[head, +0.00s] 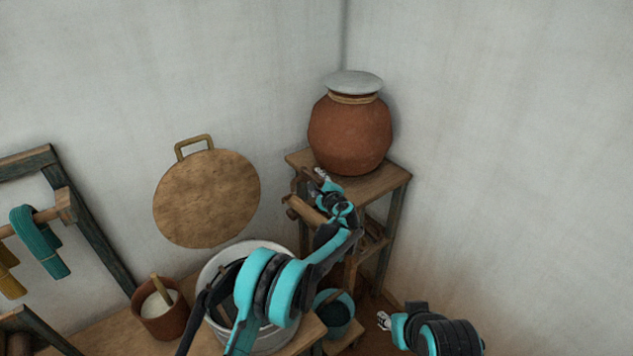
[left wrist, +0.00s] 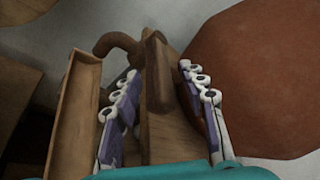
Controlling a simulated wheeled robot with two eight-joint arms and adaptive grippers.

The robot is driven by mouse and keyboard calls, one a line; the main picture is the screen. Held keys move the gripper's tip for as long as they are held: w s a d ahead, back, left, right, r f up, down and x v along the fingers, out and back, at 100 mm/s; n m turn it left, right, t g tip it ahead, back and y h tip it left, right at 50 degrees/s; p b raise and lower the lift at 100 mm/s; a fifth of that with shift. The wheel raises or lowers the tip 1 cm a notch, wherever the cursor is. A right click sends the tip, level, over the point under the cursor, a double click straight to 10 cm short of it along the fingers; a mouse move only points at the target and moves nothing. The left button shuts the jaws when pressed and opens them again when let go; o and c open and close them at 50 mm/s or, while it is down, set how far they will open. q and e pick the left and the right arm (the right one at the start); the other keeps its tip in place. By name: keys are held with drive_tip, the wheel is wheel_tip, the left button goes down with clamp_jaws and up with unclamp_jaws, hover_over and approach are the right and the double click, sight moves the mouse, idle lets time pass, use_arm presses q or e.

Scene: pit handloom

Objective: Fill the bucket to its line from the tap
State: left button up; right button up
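The clay water pot (head: 350,135) stands on a wooden stand (head: 385,182); it also fills the right of the left wrist view (left wrist: 260,80). A brown curved spout, seemingly the tap (left wrist: 118,42), and an upright dark wooden piece (left wrist: 156,75) show by my left fingers. My left gripper (head: 321,178) is at the pot's lower left side, fingers apart, the wooden piece between or beyond them; contact is unclear. The teal bucket (head: 343,300) sits low beneath the stand, partly hidden by my left arm. Its line and water level cannot be seen. My right gripper (head: 384,321) is right of the bucket, its fingers too small to judge.
A large pale tub (head: 218,262) stands on the bench, partly behind my left arm. A brown pot with white contents (head: 160,305) is beside it. A round wooden board (head: 207,200) leans on the wall. A loom frame (head: 92,230) with yarn is at left.

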use_arm(q)
drive_tip(key=shift+s, duration=0.1)
drive_tip(key=v, duration=1.2)
